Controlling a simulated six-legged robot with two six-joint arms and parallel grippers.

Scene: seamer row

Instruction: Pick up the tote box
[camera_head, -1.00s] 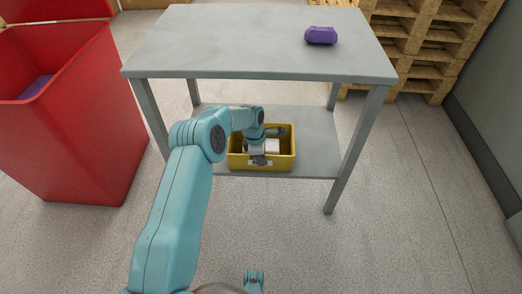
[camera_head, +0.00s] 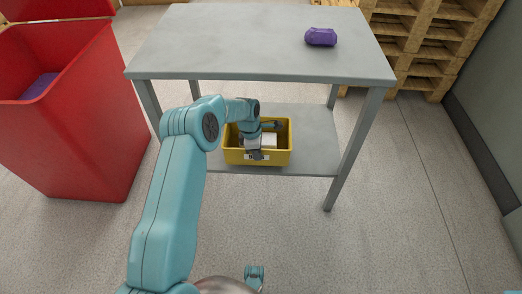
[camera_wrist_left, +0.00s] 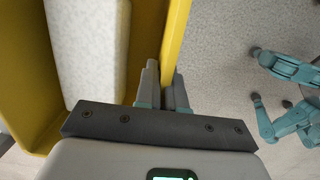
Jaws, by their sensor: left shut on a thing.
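The yellow tote box (camera_head: 279,157) is at the lower shelf of the grey table, toward the shelf's front edge. It stands about level. A white block (camera_head: 268,141) lies inside it and also shows in the left wrist view (camera_wrist_left: 88,45). My left gripper (camera_head: 256,155) reaches in from above at the box's near wall. In the left wrist view its two fingers (camera_wrist_left: 163,85) are shut on the yellow wall, one on each side. I cannot tell whether the box's underside touches the shelf. My right gripper is not in view.
The grey table's top (camera_head: 210,40) and legs frame the lower shelf (camera_head: 312,140). A purple object (camera_head: 320,37) lies on the top. A red bin (camera_head: 75,120) stands to the left, and wooden pallets (camera_head: 425,45) are stacked at the back right. The floor in front is clear.

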